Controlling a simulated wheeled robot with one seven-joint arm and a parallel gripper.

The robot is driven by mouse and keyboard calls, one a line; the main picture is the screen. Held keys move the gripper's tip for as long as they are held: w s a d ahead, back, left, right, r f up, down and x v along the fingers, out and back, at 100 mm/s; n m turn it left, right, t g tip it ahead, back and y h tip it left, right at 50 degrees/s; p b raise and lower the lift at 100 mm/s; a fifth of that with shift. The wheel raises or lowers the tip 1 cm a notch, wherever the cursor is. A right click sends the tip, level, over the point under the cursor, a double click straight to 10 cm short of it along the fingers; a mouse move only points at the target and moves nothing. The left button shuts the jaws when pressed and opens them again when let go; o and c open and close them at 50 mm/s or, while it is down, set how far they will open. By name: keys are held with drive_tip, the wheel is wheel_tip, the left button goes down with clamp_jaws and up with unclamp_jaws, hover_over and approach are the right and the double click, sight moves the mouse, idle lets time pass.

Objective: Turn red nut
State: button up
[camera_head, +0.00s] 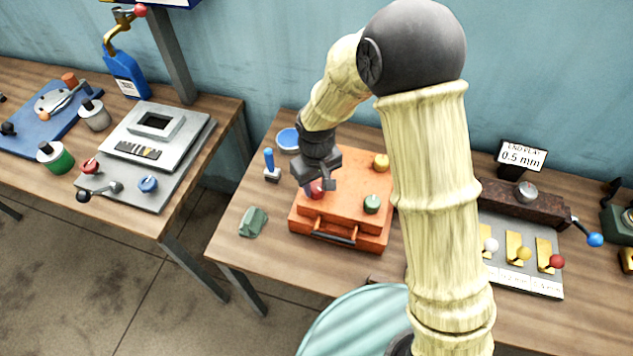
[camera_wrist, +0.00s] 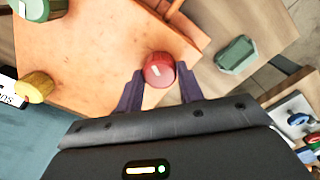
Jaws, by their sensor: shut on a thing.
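The red nut (camera_head: 316,187) sits on top of the orange case (camera_head: 345,211), toward its left side. In the wrist view the red nut (camera_wrist: 159,70) is round with a pale mark on its top. My gripper (camera_head: 322,180) reaches down over it, and its two fingers (camera_wrist: 160,88) are shut on the nut from both sides. The green nut (camera_head: 372,204) and the yellow nut (camera_head: 381,162) stand on the same case, apart from my gripper. In the head view my gripper partly covers the red nut.
A blue-handled tool (camera_head: 270,165), a blue round dish (camera_head: 288,140) and a green block (camera_head: 253,222) lie left of the case. A fixture with coloured knobs (camera_head: 518,252) stands on the right. My arm hides the table's middle.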

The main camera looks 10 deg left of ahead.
sight(316, 186)
drive_tip(key=o, duration=1)
drive_tip(key=shift+w+a, duration=0.1)
drive_tip(key=shift+r, duration=0.1)
drive_tip(key=shift+r, duration=0.65)
wheel_tip(316, 186, up, 16)
drive_tip(key=shift+f+b, duration=0.1)
drive_tip(key=shift+b, duration=1)
